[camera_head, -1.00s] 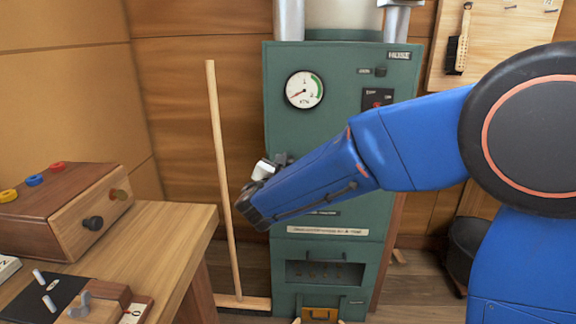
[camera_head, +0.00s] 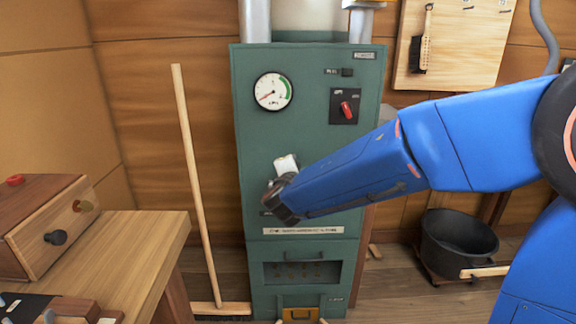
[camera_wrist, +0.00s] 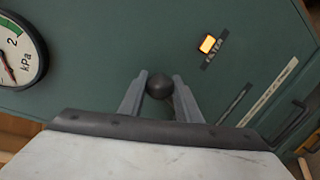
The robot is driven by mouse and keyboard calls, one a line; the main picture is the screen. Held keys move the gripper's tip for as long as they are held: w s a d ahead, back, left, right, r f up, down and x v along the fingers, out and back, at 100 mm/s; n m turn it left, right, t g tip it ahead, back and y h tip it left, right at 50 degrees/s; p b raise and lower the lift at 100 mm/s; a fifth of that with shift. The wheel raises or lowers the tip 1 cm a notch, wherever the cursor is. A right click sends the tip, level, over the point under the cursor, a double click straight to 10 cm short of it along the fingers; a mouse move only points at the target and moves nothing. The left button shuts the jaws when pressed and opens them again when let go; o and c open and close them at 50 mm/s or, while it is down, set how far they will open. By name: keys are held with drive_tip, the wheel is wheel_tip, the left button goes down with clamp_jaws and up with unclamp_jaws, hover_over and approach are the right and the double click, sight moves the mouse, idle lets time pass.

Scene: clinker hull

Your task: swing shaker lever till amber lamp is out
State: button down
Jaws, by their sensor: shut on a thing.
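The shaker lever shows in the wrist view as a dark round knob (camera_wrist: 159,86). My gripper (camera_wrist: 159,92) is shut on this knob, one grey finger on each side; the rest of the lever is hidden. The amber lamp (camera_wrist: 207,44) glows on the green panel above and right of the knob, beside a label that seems to read FILTER. In the head view my gripper (camera_head: 279,197) is in front of the green cabinet (camera_head: 300,135), below the gauge; its fingertips, the knob and the lamp cannot be made out there.
The kPa gauge (camera_head: 273,91) has its needle at the low end. A red switch (camera_head: 347,110) is on the cabinet's upper right. A broom (camera_head: 196,180) stands left of the cabinet, beside a wooden bench (camera_head: 130,240). A black bucket (camera_head: 458,245) stands at the right.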

drive_tip(key=shift+d+f+m, duration=0.2)
drive_tip(key=shift+d+m, duration=0.1)
drive_tip(key=c, duration=1.3)
unclamp_jaws()
drive_tip(key=shift+d, duration=0.1)
drive_tip(key=shift+s, duration=0.15)
drive_tip(key=shift+s, duration=0.25)
drive_tip(key=v, duration=1.6)
drive_tip(key=shift+s+r, duration=0.15)
drive_tip(key=shift+s, duration=0.2)
